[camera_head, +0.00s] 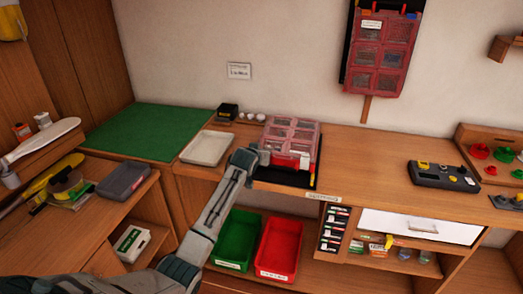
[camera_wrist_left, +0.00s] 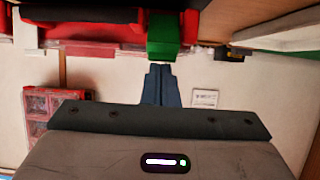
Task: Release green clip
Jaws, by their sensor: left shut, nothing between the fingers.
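The green clip (camera_wrist_left: 164,36) shows in the left wrist view at the edge of a red case, right in front of my fingertips. My left gripper (camera_wrist_left: 160,70) is shut and empty, its tips close to the clip; I cannot tell whether they touch. In the head view my left gripper (camera_head: 262,156) is at the front left corner of the red compartment case (camera_head: 291,131), which lies on a black base on the bench. The clip cannot be made out there, behind my gripper. My right gripper is not in view.
A white tray (camera_head: 206,147) lies left of the case, with a black box (camera_head: 227,112) behind it. Green (camera_head: 235,239) and red (camera_head: 279,248) bins stand below the bench. A second red case (camera_head: 382,48) hangs on the wall. The bench right of the case is clear up to a grey device (camera_head: 443,176).

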